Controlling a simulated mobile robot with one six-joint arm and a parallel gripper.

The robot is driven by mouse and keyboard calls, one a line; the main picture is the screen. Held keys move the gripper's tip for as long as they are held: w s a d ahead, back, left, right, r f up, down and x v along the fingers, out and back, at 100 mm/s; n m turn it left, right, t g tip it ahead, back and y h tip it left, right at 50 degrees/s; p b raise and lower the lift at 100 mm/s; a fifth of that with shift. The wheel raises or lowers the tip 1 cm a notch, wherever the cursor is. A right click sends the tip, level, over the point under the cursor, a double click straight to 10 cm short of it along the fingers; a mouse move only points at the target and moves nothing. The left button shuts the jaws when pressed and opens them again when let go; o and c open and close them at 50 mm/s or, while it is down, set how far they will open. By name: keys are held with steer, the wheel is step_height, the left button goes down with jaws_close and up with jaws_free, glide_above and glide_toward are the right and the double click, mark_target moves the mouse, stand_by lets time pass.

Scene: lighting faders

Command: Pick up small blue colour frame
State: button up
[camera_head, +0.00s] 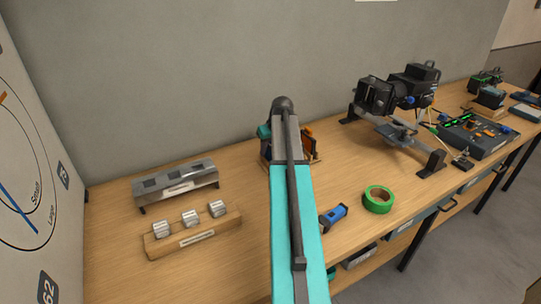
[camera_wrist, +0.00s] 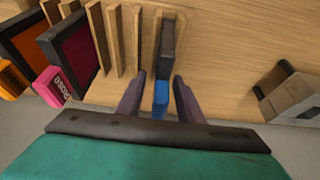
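The small blue colour frame shows in the wrist view as a dark, thin frame (camera_wrist: 168,42) with a blue tab (camera_wrist: 160,98) at its near end. It stands on edge in a slot of a wooden rack (camera_wrist: 115,40). My gripper (camera_wrist: 159,78) is open, with one finger on each side of the blue tab. A gap shows between the tab and each finger. In the head view my arm hides the gripper and most of the rack (camera_head: 316,157); the blue frame cannot be made out there.
In the wrist view, a frame with a pink "Rose" tab (camera_wrist: 52,86) and an orange one (camera_wrist: 22,50) stand to the left. A grey object (camera_wrist: 290,95) lies right. A blue-black tool (camera_head: 333,216) and green tape roll (camera_head: 378,199) lie right of my arm.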

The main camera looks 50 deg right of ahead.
stand_by(0.4)
jaws_close()
steer(key=shift+r, duration=0.2)
steer(key=shift+r+b, duration=0.8)
steer(key=shift+r, duration=0.8)
steer(key=s+a+r+b, duration=0.1)
steer(key=s+a+b, duration=0.2)
steer(key=s+a, duration=0.7)
steer(key=shift+s+a+r, duration=0.2)
steer(key=shift+s+a, duration=0.15)
steer(key=shift+s, duration=0.55)
